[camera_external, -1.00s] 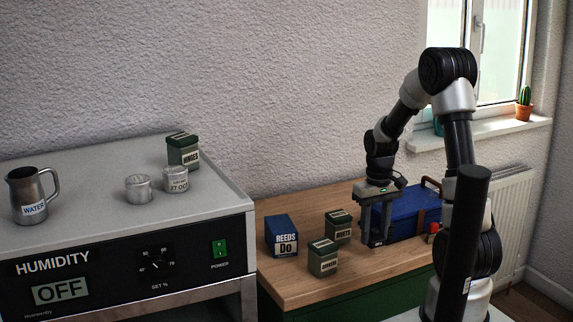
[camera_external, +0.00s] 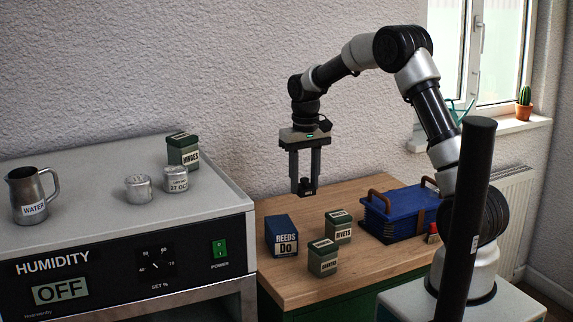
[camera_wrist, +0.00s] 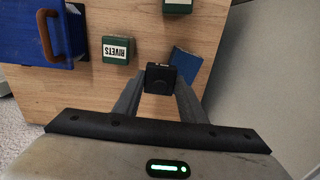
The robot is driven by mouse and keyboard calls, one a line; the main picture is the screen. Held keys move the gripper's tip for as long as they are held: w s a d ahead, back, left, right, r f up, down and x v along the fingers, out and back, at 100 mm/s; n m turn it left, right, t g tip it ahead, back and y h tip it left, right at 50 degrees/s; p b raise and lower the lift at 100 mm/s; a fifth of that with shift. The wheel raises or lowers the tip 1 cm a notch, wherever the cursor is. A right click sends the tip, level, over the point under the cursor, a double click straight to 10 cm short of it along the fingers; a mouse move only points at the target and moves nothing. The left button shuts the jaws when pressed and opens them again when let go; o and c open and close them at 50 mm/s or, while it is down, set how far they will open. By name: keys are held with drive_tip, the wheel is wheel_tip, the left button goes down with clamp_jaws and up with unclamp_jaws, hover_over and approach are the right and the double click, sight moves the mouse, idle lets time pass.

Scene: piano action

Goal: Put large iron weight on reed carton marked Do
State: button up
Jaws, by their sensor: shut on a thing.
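My gripper (camera_external: 303,182) is shut on a black iron weight (camera_external: 307,189), held in the air above the back of the wooden bench. The weight also shows between the fingers in the wrist view (camera_wrist: 160,78). The blue reed carton marked Do (camera_external: 283,237) stands on the bench, to the left of and lower than the held weight in the external view. In the wrist view the carton (camera_wrist: 187,64) shows just right of the weight, partly covered by the finger. The carton and weight are apart.
Green tins, including one marked Rivets (camera_external: 338,227) and a nearer one (camera_external: 322,258), stand right of the carton. A blue toolbox (camera_external: 398,215) with brown handles is farther right. The humidity cabinet (camera_external: 120,240) rises to the left.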

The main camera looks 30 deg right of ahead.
drive_tip(key=r+p, duration=0.1)
hover_over(281, 224)
wheel_tip(281, 224, down, 5)
drive_tip(key=shift+a+f+p, duration=0.1)
drive_tip(key=shift+p, duration=0.25)
drive_tip(key=shift+f, duration=2.3)
drive_tip(key=o, duration=1.4)
